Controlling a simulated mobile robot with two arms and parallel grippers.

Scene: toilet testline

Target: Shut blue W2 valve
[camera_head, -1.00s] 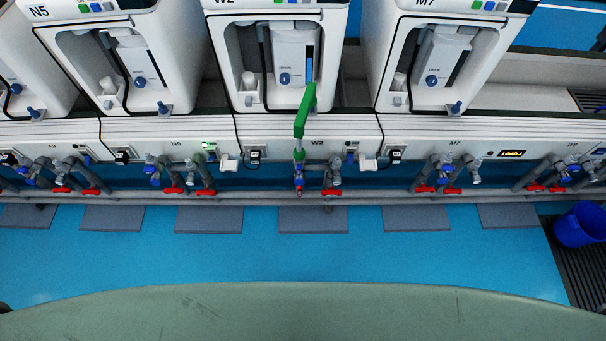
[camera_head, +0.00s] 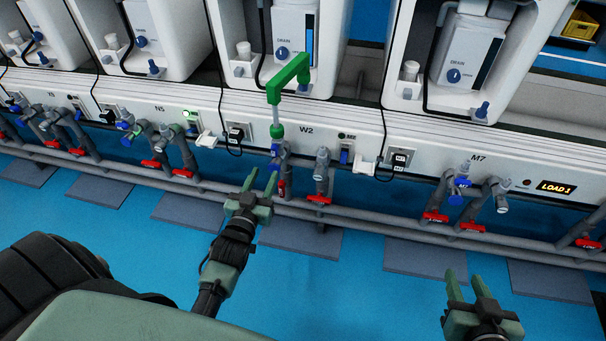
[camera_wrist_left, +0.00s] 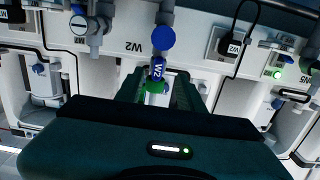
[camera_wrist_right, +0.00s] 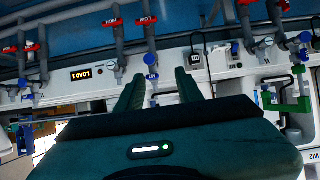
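The blue W2 valve (camera_head: 275,150) sits on the pipe under the W2 label, below a green angled fitting (camera_head: 288,78). In the left wrist view, seen upside down, its blue round part (camera_wrist_left: 163,38) and blue W2-marked part (camera_wrist_left: 157,70) show. My left gripper (camera_head: 261,183) is open just below and in front of the valve. Its fingers (camera_wrist_left: 155,92) appear either side of the W2-marked part in the left wrist view; I cannot tell if they touch. My right gripper (camera_head: 466,275) is open and empty, low at the right, away from the pipes.
A red handle (camera_head: 319,199) sits on the neighbouring pipe right of the valve. Further blue valves (camera_head: 460,187) and red handles line the rail under M7 and N5. Grey floor mats (camera_head: 298,240) lie below. The blue floor in front is clear.

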